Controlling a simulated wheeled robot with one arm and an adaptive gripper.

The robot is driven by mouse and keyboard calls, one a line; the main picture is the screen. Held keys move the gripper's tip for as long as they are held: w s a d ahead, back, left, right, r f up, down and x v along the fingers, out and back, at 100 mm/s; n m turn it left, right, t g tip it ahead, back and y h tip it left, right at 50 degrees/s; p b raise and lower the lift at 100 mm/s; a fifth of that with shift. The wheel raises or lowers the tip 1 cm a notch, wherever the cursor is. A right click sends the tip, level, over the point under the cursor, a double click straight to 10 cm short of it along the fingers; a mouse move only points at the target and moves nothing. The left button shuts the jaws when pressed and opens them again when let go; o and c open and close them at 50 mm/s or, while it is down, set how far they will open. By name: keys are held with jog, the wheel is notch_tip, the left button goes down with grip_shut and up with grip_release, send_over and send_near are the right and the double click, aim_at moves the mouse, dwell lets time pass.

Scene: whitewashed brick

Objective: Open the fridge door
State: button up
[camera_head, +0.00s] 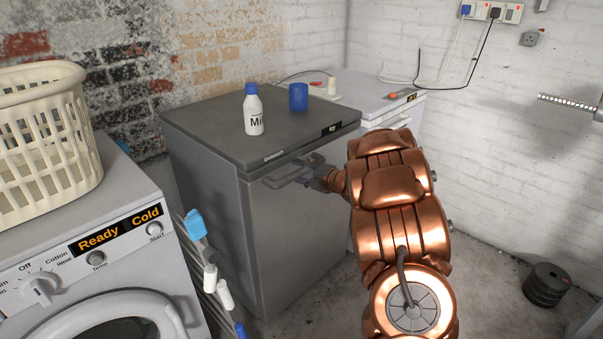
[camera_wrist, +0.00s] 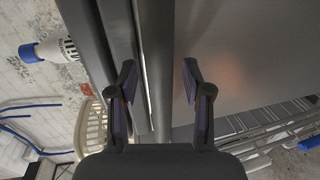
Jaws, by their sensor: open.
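The dark grey fridge (camera_head: 205,180) stands in the middle of the head view. Its front door (camera_head: 295,235) looks shut and also fills the right of the wrist view (camera_wrist: 235,55). My gripper (camera_head: 287,175) is at the upper front of the fridge, just below its top edge. In the wrist view its two open fingers (camera_wrist: 159,72) lie either side of a long grey bar (camera_wrist: 160,110) along the door's top edge, which looks like the handle. I see a gap at the right finger; contact at the left finger is unclear.
A milk bottle (camera_head: 254,112) and blue cup (camera_head: 298,97) stand on the fridge. A washing machine (camera_head: 85,255) with a laundry basket (camera_head: 45,135) is at left, a drying rack (camera_head: 205,270) beside the fridge. A black weight stack (camera_head: 547,285) sits on otherwise clear floor at right.

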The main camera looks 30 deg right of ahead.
jog(key=shift+c, duration=0.2)
grip_shut()
dwell(0.6)
